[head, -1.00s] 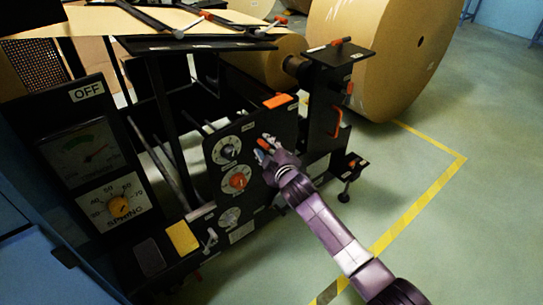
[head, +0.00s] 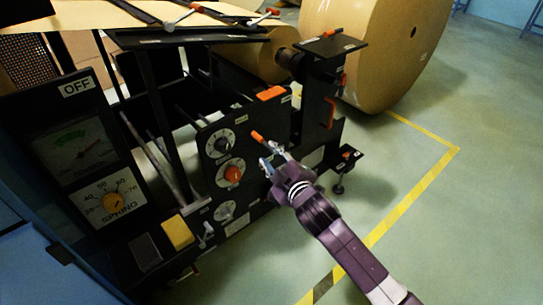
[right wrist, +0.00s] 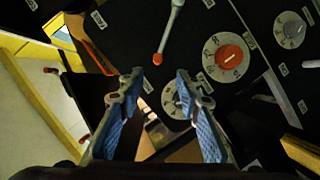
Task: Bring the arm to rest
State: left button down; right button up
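My right gripper (head: 268,164) is in front of the black machine panel (head: 254,148). Its two blue-padded fingers are spread and empty in the right wrist view (right wrist: 158,88). A lever with an orange-red tip (head: 258,137) stands just beyond the fingertips. In the right wrist view its grey rod and red tip (right wrist: 158,59) show above the gap between the fingers, apart from them. My left gripper is not in view.
A gauge box marked OFF (head: 76,87) stands at left. A large kraft roll (head: 375,50) is behind. The green floor at right is clear.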

dwell(0.4)
